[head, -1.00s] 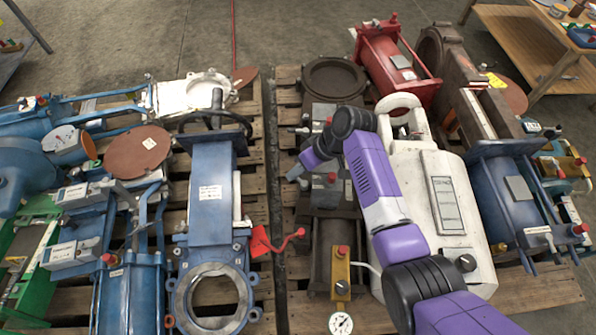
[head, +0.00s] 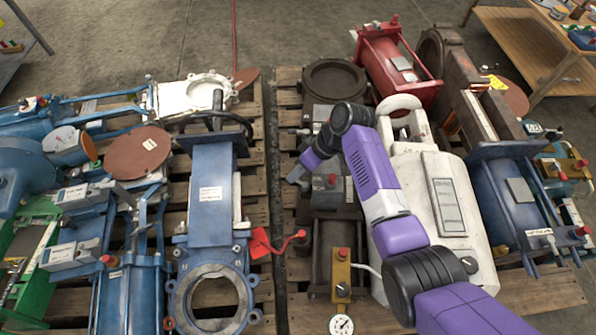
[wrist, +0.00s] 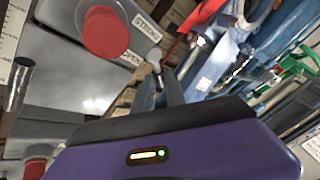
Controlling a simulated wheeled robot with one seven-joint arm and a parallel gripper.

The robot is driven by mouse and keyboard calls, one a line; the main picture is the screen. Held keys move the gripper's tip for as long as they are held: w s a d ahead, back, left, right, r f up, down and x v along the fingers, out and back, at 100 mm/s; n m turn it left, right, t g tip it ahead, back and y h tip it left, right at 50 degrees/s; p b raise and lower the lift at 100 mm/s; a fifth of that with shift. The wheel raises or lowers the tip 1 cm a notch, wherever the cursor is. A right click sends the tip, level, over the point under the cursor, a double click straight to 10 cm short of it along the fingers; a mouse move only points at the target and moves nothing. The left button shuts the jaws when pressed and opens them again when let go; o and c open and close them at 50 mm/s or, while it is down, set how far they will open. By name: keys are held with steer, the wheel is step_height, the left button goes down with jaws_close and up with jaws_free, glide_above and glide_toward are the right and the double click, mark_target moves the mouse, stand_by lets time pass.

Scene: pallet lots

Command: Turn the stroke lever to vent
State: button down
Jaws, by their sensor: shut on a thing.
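The stroke box is a grey box (wrist: 85,50) with a red round button (wrist: 107,32) and a label (wrist: 146,27) reading "STROKE"; a second label beside it appears to read "OPEN". It sits on the dark valve on the right pallet, and its red button shows in the head view (head: 332,180). In the head view my gripper (head: 295,174) is at the box's left side. The vent marking is not readable.
A white valve body (head: 450,200) stands close right of my arm. A yellow block (head: 341,273) with a gauge (head: 341,325) is in front.

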steer(key=n, duration=0.1)
steer(key=n+g+b, duration=0.1)
steer(key=n, duration=0.1)
steer(key=shift+s+a+f+g, duration=0.1)
steer(key=shift+s+a+g, duration=0.2)
steer(key=shift+a+g, duration=0.1)
steer(key=shift+s+a+n+g+h+b, duration=0.1)
steer(key=shift+s+n+g+h+b, duration=0.15)
steer(key=shift+n+b, duration=0.4)
steer(key=shift+s+a+n+g+h+b, duration=0.1)
steer(key=shift+s+n+g+h+b, duration=0.2)
steer(key=shift+n, duration=0.65)
steer(key=shift+w, duration=0.1)
steer(key=c, duration=1.6)
jaws_free()
steer(key=shift+c, duration=0.2)
steer(key=p+v, duration=0.3)
steer(key=v, duration=0.5)
steer(key=shift+w+f, duration=0.1)
steer(key=shift+w, duration=0.05)
